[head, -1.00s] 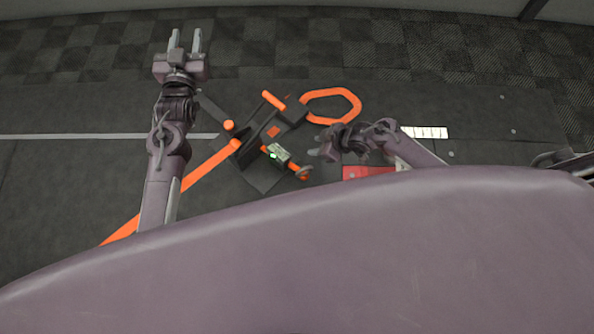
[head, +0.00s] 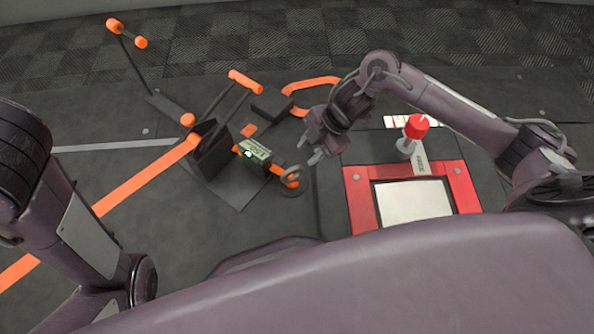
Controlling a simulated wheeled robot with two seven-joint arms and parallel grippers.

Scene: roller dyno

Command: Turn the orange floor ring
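The orange floor ring (head: 312,82) lies on the dark floor at the upper middle of the head view. My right arm hides its right side, and only the far and left parts show. My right gripper (head: 311,151) is in front of the ring on its near side, apart from it, pointing down to the left. Its two light fingertips look spread, with nothing visible between them. A small round grey part (head: 291,179) with an orange piece is just below the fingertips. My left arm shows at the left edge, but its gripper is out of view.
A dark device (head: 211,150) with orange rollers and a small lit display (head: 255,151) stands left of my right gripper. A red-and-black console (head: 361,205) with a red knob (head: 416,127) stands at right. An orange strip (head: 147,176) crosses the floor.

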